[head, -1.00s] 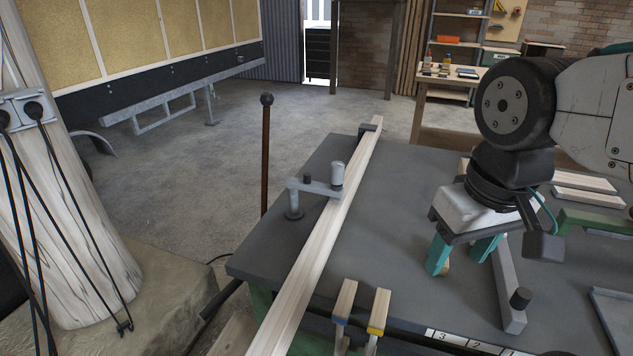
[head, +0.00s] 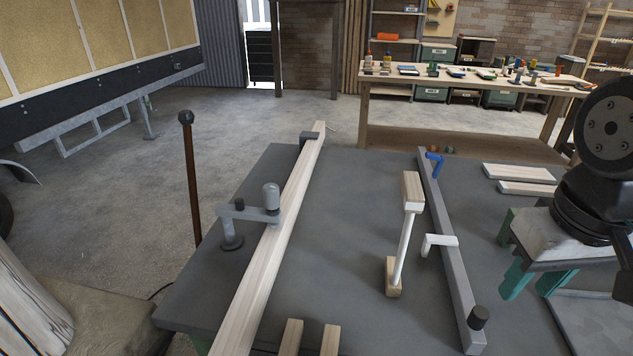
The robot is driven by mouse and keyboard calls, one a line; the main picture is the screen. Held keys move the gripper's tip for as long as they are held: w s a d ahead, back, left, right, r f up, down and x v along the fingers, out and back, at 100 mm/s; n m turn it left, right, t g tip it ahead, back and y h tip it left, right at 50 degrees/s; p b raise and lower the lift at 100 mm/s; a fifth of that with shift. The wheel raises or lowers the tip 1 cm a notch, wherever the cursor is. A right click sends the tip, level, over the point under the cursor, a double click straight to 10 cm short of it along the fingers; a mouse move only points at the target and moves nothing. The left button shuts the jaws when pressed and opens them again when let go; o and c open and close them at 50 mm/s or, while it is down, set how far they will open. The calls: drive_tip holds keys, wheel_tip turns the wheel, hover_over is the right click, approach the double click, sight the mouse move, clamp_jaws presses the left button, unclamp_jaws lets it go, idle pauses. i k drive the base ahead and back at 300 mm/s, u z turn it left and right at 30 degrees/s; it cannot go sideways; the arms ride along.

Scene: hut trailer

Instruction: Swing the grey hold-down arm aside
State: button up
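The grey hold-down arm (head: 250,214) is at the left of the dark bench. It is a flat bar on a round post at its left end, with an upright rounded grey knob at its right end. The bar reaches across the left edge of a long pale wooden plank (head: 262,270), and the knob end is over the plank. Part of my arm is cut off at the right edge.
A rod with a ball top (head: 190,175) rises beyond the bench's left edge.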

sight(239, 211)
drive_tip(key=z, duration=1.2)
drive_tip(key=k, duration=0.15)
drive_tip(key=u, duration=2.05)
